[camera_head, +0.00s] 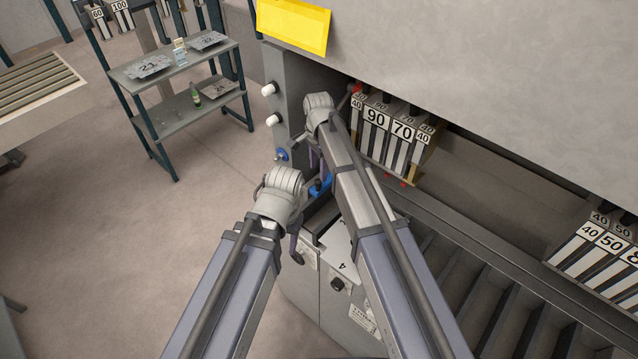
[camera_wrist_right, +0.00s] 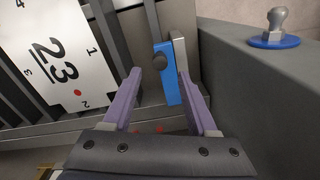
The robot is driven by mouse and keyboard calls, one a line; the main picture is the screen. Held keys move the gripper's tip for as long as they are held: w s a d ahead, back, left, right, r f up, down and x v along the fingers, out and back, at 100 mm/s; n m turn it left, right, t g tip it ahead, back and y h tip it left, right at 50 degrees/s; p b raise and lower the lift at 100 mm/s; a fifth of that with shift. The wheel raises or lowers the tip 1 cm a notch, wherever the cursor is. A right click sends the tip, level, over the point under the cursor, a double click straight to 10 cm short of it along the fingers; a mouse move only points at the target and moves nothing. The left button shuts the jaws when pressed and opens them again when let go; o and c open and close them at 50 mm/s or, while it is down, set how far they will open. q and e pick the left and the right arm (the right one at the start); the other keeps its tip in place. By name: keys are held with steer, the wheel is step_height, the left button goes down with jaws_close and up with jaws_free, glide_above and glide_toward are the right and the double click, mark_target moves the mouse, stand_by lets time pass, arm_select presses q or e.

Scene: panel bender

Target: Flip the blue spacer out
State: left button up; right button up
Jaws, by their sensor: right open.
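The blue spacer (camera_wrist_right: 165,85) is a narrow blue bar with a dark round knob. In the right wrist view it stands against a grey metal strip, between the purple fingers of my right gripper (camera_wrist_right: 159,76), which is open. I cannot tell whether a finger touches it. In the head view, blue of the spacer (camera_head: 320,187) shows below my right gripper (camera_head: 317,160), partly hidden by my arms. My left gripper (camera_head: 296,246) points down beside the machine's front corner. Its wrist hides most of it, and its jaws cannot be judged.
A white numbered plate (camera_wrist_right: 62,55) lies left of the spacer on the slatted bed. A blue-based knob (camera_wrist_right: 275,38) is on the grey side panel at right. Numbered tool blocks (camera_head: 376,117) hang behind my right arm. A shelf (camera_head: 165,75) stands at far left across open floor.

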mark_target(318, 180)
step_height(318, 180, down, 7)
steer(key=b, duration=0.6)
steer(key=shift+r, duration=0.1)
steer(key=shift+r, duration=0.1)
steer(key=shift+c, duration=0.3)
jaws_close()
